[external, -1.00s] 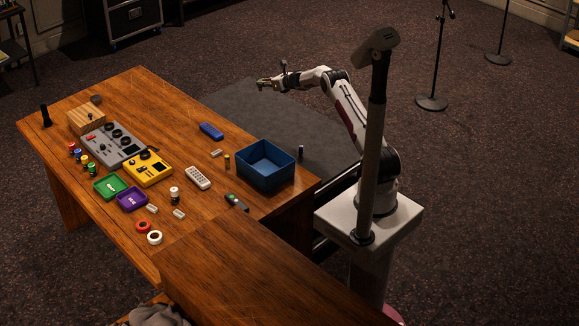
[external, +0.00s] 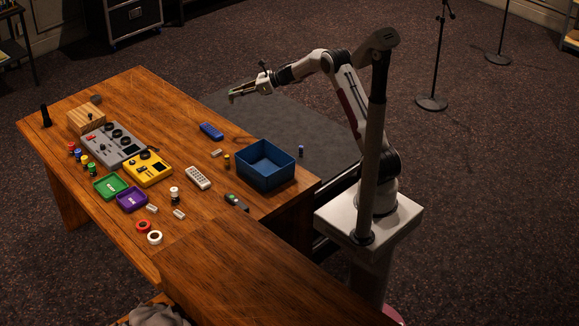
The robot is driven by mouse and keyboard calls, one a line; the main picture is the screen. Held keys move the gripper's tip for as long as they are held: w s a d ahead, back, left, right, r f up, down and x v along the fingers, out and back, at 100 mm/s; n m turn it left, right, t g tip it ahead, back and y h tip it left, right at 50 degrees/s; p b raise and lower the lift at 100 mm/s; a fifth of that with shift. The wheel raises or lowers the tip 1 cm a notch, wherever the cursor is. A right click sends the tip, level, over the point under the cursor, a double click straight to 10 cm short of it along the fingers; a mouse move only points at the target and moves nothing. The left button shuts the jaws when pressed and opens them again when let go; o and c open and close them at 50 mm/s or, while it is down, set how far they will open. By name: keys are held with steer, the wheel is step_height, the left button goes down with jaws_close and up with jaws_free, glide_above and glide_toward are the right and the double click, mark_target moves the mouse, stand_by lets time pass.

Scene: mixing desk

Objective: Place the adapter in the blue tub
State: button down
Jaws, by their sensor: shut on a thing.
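The blue tub (external: 255,178) stands on the desk's right end, open at the top, and its visible inside looks empty. My gripper (external: 233,97) is in the air, above and left of the tub in the picture, well apart from it. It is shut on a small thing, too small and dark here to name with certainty. I cannot tell for sure which thing is the adapter. Small pale blocks lie on the desk: one (external: 216,153) left of the tub, and two (external: 152,208) (external: 179,214) near the purple tray.
Close to the tub are a small dark-yellow cylinder (external: 226,161), a white remote (external: 198,178), a dark handheld item (external: 236,202) and a blue item (external: 211,131). Green (external: 97,190) and purple (external: 120,202) trays and a grey mixer (external: 100,150) stand further left. The near desk part is clear.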

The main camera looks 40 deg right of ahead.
steer(key=s+a+n+g+y, duration=0.3)
steer(key=s+a, duration=0.5)
steer(key=s, duration=0.3)
steer(key=n+g+y, duration=0.2)
steer(key=n+g, duration=0.3)
glide_above(245, 165)
steer(key=d, duration=0.4)
steer(key=f, duration=0.2)
steer(key=shift+s, duration=0.15)
steer(key=shift+f, duration=0.1)
step_height(245, 165, down, 6)
steer(key=shift+f, duration=0.1)
steer(key=shift+f, duration=1.8)
steer(key=shift+f+h, duration=0.3)
steer(key=shift+f, duration=0.3)
